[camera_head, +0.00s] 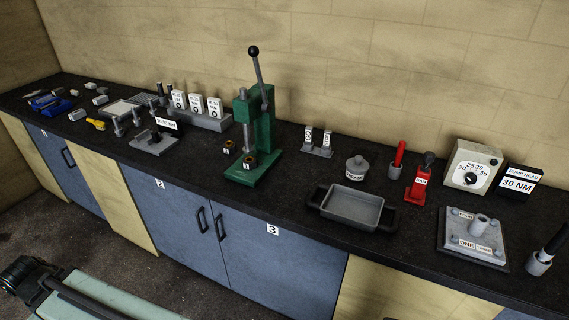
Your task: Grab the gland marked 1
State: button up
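Two small dark ring-shaped pieces with brass-coloured tops and small white labels are by the green press. One piece (229,147) is just left of the press, and the other (249,163) is at the front of the press, by its base. They look like the glands, but the label digits are too small to read surely, so I cannot tell which is marked 1. The green press (262,125) stands upright on the dark worktop with its black-knobbed lever raised. My gripper is not seen in this view.
The worktop (290,185) is crowded. A grey tray with black handles (352,206) stands right of the press, and a grey block with labelled white pieces (207,119) stands behind left. Worktop in front of the left piece is bare. Blue cabinets (265,250) are below.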

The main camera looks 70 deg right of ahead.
aim_at(252, 165)
jog(key=z, duration=0.45)
jog(key=i, duration=1)
jog(key=u, duration=0.05)
